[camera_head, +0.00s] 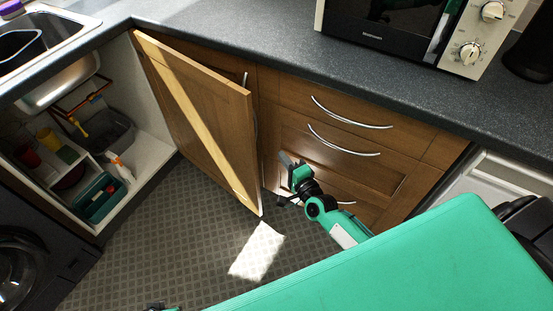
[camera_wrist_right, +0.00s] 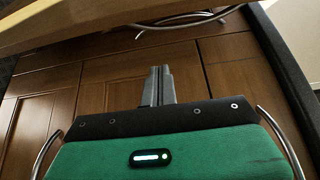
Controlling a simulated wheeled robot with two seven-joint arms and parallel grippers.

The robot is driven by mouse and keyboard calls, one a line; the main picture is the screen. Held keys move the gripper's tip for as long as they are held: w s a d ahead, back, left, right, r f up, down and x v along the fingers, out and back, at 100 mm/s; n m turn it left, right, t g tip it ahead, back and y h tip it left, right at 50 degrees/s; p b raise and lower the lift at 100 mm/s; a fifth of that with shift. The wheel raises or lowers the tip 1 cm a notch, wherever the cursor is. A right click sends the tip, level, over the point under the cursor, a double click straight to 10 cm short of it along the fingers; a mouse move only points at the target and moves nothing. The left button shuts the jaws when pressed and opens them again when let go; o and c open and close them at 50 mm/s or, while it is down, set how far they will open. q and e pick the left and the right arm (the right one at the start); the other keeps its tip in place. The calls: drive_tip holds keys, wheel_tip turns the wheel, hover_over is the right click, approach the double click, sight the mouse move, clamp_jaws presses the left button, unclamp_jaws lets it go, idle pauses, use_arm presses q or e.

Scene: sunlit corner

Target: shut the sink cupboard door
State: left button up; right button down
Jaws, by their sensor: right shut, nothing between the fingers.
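The sink cupboard door (camera_head: 205,115) is a wooden panel standing wide open in the head view. Its hinged side is at the corner by the sink, and its free edge points toward me. A metal handle (camera_head: 245,79) shows partly behind its top edge. The open sink cupboard (camera_head: 150,152) is to its left. My right gripper (camera_head: 288,160) is shut and empty, just right of the door's free edge, in front of the drawers. Its closed fingers also show in the right wrist view (camera_wrist_right: 157,85). Only a sliver, perhaps of my left gripper, shows at the bottom edge.
Wooden drawers (camera_head: 290,95) with curved metal handles stand right of the door, under the dark worktop (camera_head: 235,35). A microwave (camera_head: 410,30) sits on top. Bins and a green box (camera_head: 98,197) are inside the cupboard. A dark appliance (camera_head: 30,250) stands at lower left.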

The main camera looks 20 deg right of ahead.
drive_tip(key=w+a, duration=0.1)
drive_tip(key=w, duration=0.8)
use_arm(q)
drive_tip(key=shift+f, duration=0.6)
use_arm(e)
drive_tip(key=s+a, duration=0.1)
drive_tip(key=a, duration=0.1)
drive_tip(key=s+a, duration=0.1)
drive_tip(key=a, duration=0.1)
drive_tip(key=shift+s, duration=0.1)
use_arm(q)
drive_tip(key=shift+p, duration=0.3)
use_arm(e)
drive_tip(key=shift+s, duration=0.1)
